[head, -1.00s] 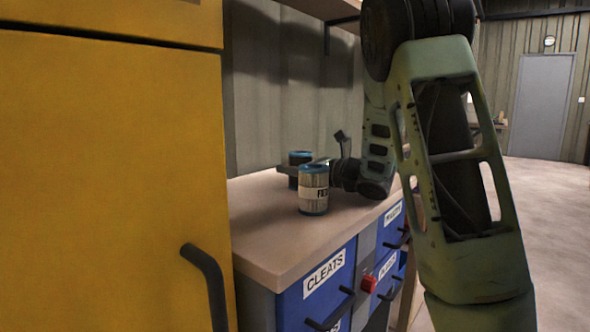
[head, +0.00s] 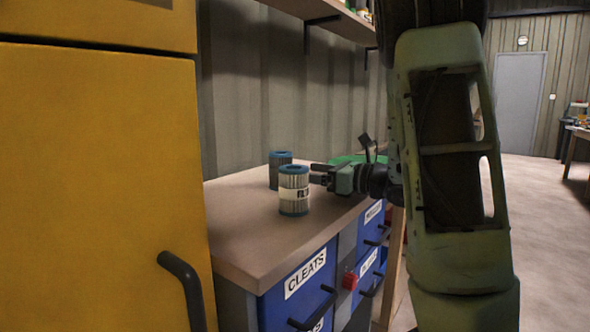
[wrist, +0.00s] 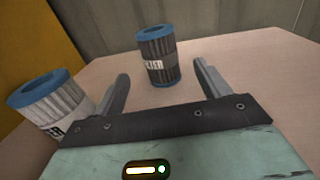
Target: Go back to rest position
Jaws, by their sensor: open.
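My gripper (head: 317,174) is open and empty, low over the right part of the workbench top. It points left, with its fingers just right of the front filter canister. In the wrist view my gripper (wrist: 160,84) has its two fingers spread apart. A pleated filter canister with blue ends (wrist: 158,55) stands upright on the bench beyond the gap between the fingers. A second like canister (wrist: 50,105) stands left of the left finger. In the head view one canister (head: 293,190) stands in front and the other (head: 279,166) behind it, partly hidden.
The wooden bench top (head: 240,240) has blue drawers with black handles below, one labelled CLEATS (head: 305,275). A yellow cabinet (head: 95,180) stands at the left. A shelf (head: 325,18) hangs above. The floor (head: 545,230) at the right is open, towards a grey door (head: 519,92).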

